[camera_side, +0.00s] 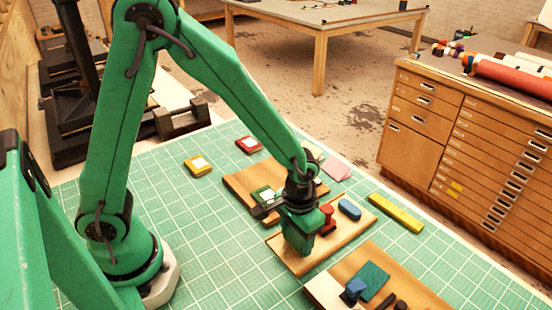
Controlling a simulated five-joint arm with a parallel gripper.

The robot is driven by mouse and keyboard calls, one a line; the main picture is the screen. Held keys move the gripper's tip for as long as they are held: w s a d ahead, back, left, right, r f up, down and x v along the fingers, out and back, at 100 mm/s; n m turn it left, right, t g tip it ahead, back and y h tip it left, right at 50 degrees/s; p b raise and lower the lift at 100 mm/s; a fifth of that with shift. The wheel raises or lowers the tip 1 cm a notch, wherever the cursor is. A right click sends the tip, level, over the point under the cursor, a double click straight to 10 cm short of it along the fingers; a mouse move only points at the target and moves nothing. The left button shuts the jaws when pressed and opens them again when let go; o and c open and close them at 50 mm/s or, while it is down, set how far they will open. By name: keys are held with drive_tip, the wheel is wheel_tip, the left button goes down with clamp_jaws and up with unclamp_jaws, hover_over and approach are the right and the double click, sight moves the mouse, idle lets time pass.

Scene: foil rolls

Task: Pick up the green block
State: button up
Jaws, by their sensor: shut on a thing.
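My gripper (298,240) points down over the middle wooden board (320,254), at the board's left half. It is shut on a green block (297,236), whose colour is close to that of my arm. The block's edges are hard to tell apart from the fingers in this view. I cannot tell whether the block touches the board or is a little above it. A red piece (328,217) stands just right of the gripper, and a blue rounded block (349,209) lies further right on the same board.
A front board (325,291) holds a teal pad, a blue stamp-like piece and dark pieces. A back board (240,183) holds a green-and-white item (263,195). Yellow (198,165), red (248,145) and long yellow (396,212) pieces lie on the green gridded mat (215,235), which is mostly clear at front left.

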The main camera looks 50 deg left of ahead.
drive_tip(key=shift+r, duration=0.45)
wheel_tip(320, 180, up, 2)
drive_tip(key=shift+r, duration=0.1)
drive_tip(key=s+d+r, duration=0.7)
drive_tip(key=s, duration=0.2)
drive_tip(key=shift+s, duration=0.2)
drive_tip(key=o, duration=0.4)
drive_tip(key=shift+c, duration=1.3)
approach(297, 235)
drive_tip(key=s+a+f, duration=0.1)
drive_tip(key=a+f, duration=0.1)
drive_tip(key=a, duration=0.1)
drive_tip(key=w+a, duration=0.1)
drive_tip(key=a, duration=0.2)
drive_tip(key=w+a, duration=0.1)
drive_tip(key=a, duration=0.3)
drive_tip(key=w+a+f, duration=0.1)
drive_tip(key=a, duration=0.3)
drive_tip(key=shift+w+f, duration=0.1)
